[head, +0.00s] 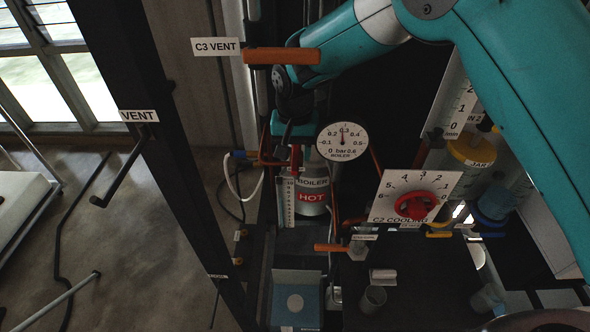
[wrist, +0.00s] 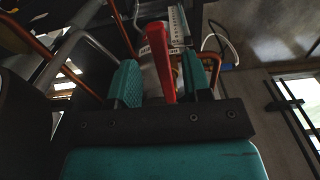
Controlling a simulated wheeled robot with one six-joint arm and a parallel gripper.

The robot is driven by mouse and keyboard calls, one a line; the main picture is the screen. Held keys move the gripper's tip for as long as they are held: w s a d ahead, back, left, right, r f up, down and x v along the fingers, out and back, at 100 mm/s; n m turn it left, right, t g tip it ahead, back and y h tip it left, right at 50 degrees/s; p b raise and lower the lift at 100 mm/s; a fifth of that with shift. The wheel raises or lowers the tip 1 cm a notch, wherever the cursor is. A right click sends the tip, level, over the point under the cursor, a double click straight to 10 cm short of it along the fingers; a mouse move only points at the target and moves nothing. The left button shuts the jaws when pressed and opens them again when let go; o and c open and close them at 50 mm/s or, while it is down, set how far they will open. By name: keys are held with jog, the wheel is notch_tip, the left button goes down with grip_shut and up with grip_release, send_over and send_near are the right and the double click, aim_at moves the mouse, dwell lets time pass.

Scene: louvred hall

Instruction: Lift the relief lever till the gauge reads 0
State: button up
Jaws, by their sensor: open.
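The round white boiler gauge (head: 343,141) faces me in the head view. Its needle points nearly straight up, around the 0.3 mark and clear of 0. A red lever, which I take as the relief lever (wrist: 160,62), stands between the fingers of my gripper (wrist: 161,82) in the wrist view. My gripper is open, with a teal finger on each side of the lever; I cannot tell whether either touches it. In the head view my gripper (head: 294,132) is left of the gauge, and a bit of red shows below it. The boiler (head: 312,190), labelled HOT, is beneath.
An orange handle (head: 282,56) by the C3 VENT sign is close to my arm. The C2 COOLING dial with a red knob (head: 416,204) is at right. Another orange handle (head: 330,247) is below the boiler. A dark post (head: 150,130) is at left.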

aim_at(295, 162)
jog(key=shift+f+b, duration=1)
jog(key=shift+f, duration=1.05)
grip_shut()
